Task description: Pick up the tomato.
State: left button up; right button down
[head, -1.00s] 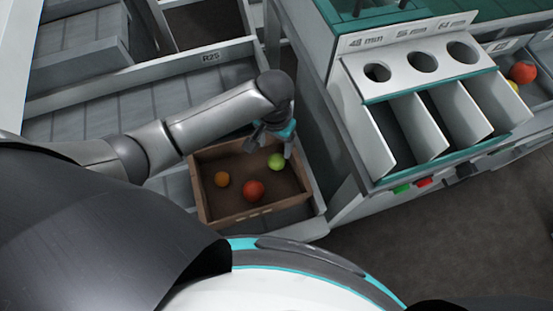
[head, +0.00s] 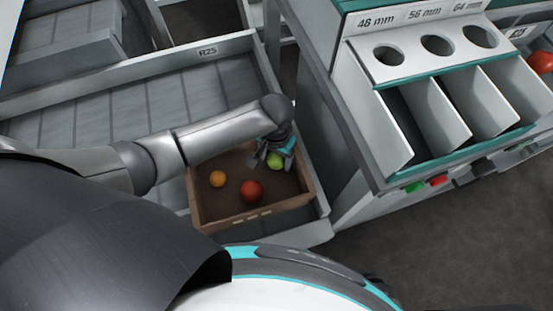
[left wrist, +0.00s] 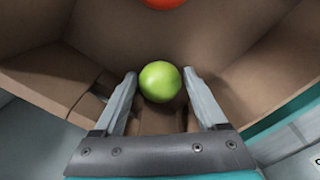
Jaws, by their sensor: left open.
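A green tomato (head: 275,160) lies in a brown crate (head: 200,213) near its right side, with an orange tomato (head: 217,179) and a red tomato (head: 251,191) to its left. My left gripper (head: 273,158) is over the crate at the green tomato. In the left wrist view the green tomato (left wrist: 160,82) shows between the tips of the open left gripper (left wrist: 160,85), with gaps visible beside it. The red tomato (left wrist: 165,3) is cut off at the top there. My right gripper is not in view.
The crate stands on a grey slatted conveyor (head: 90,120) marked R25. To the right is a sizing stand (head: 425,55) with round holes and open chutes, close to the crate. Another red tomato (head: 540,62) sits at the far right edge.

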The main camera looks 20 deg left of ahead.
pick_arm(q)
jog(key=shift+f, duration=0.1)
jog(key=c, duration=0.6)
jog(key=shift+r, duration=0.2)
